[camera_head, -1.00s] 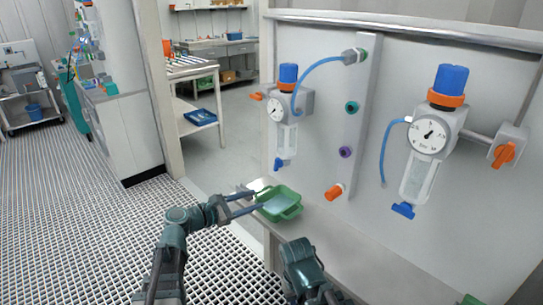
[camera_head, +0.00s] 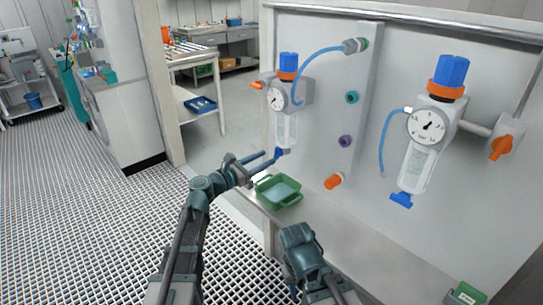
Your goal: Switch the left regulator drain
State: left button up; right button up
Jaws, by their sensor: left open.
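The left regulator (camera_head: 298,91) hangs on the grey panel, with a blue knob on top, a round gauge and a clear bowl (camera_head: 287,128). Its blue drain (camera_head: 282,153) sits at the bottom of the bowl. My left gripper (camera_head: 265,158) is open, its fingers pointing right toward the drain. The fingertips are beside or just in front of the drain; I cannot tell whether they touch it. My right gripper (camera_head: 299,240) is low in the middle, in front of the ledge; its fingers are not clear.
A green tray (camera_head: 263,190) stands on the ledge (camera_head: 330,228) below the left regulator. A right regulator (camera_head: 430,125) with a blue drain (camera_head: 401,201) and an orange valve handle (camera_head: 501,147) hang farther right. An orange fitting (camera_head: 334,181) sticks out between the regulators.

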aim_at(275, 153)
pick_arm(q)
jog(key=shift+x, duration=1.9)
grip_shut()
